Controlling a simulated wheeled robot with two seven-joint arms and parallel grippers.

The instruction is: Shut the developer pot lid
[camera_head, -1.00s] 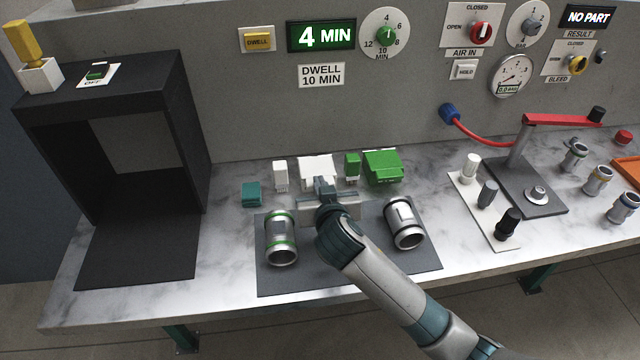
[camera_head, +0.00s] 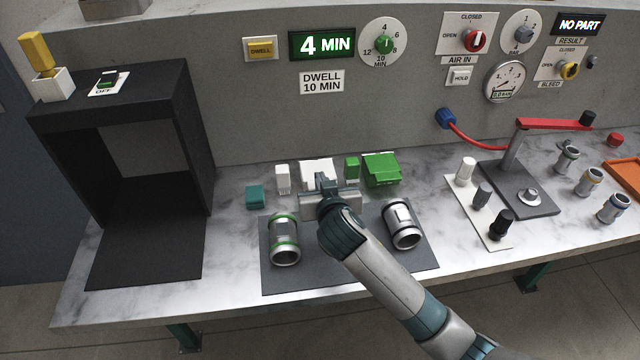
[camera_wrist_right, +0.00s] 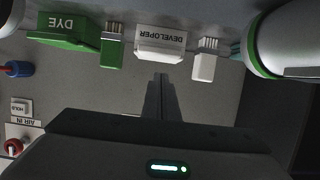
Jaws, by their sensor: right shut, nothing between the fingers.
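The white developer pot (camera_head: 318,168) stands at the back of the bench, below the dwell sign. It also shows in the right wrist view (camera_wrist_right: 160,43), with its DEVELOPER label upside down. I cannot tell how its lid stands, since my gripper partly covers the pot in the head view. My right gripper (camera_head: 321,180) is just in front of the pot. In the right wrist view its fingers (camera_wrist_right: 160,82) are together and empty, pointing at the pot; contact cannot be told. My left gripper is not in view.
A green dye pot (camera_head: 382,169), a green brush (camera_head: 352,167), a white brush (camera_head: 283,179) and a teal block (camera_head: 255,197) flank the pot. Two metal castings (camera_head: 284,240) (camera_head: 403,225) lie on the dark mat (camera_head: 310,280) below my arm. A black booth (camera_head: 200,140) stands left.

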